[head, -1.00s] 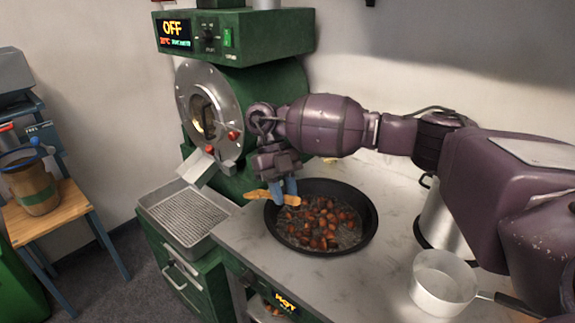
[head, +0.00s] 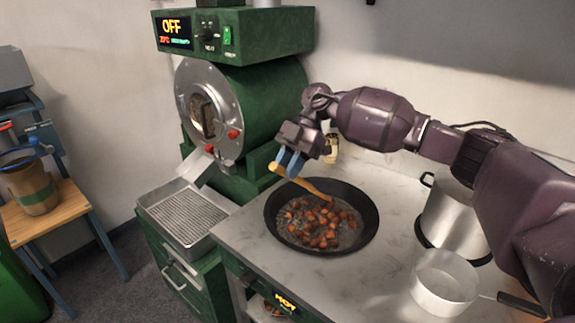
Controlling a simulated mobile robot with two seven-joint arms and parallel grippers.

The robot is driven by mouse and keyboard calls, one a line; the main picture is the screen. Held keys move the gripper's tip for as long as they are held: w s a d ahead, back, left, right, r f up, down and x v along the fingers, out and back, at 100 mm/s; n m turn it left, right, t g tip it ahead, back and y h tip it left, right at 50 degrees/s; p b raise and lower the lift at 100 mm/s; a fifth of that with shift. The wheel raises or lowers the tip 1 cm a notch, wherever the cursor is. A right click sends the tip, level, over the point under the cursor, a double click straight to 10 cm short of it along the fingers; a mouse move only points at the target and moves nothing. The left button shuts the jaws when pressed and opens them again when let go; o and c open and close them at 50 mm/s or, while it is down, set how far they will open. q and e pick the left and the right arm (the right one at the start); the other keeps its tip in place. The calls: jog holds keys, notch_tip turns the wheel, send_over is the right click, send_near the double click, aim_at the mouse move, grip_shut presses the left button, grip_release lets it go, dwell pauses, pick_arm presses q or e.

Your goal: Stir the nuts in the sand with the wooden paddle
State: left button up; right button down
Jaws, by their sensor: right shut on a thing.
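The dark round pan (head: 370,228) sits on the light counter and holds brown nuts (head: 322,226) in dark sand (head: 290,229). The wooden paddle (head: 316,190) slants over the pan's far left part, its lower end toward the nuts. Whether its tip touches the sand I cannot tell. My right gripper (head: 290,164) has its blue fingers shut on the paddle near its upper left end, above the pan's far left rim. My left gripper is not in view.
A green roaster (head: 262,108) with an OFF display stands behind left, with a perforated metal tray (head: 187,217) below. A steel pot (head: 453,222) and a small saucepan (head: 443,283) stand right of the pan. A small jar (head: 331,146) stands behind it.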

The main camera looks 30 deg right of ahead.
notch_tip(320, 180, down, 4)
jog(key=shift+r+b, duration=0.25)
jog(key=shift+b, duration=0.7)
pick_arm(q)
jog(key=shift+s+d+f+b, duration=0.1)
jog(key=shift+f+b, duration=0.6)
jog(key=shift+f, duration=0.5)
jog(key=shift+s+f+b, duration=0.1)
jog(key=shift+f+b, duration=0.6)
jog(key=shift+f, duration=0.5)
pick_arm(e)
notch_tip(320, 180, down, 8)
jog(key=shift+r, duration=0.15)
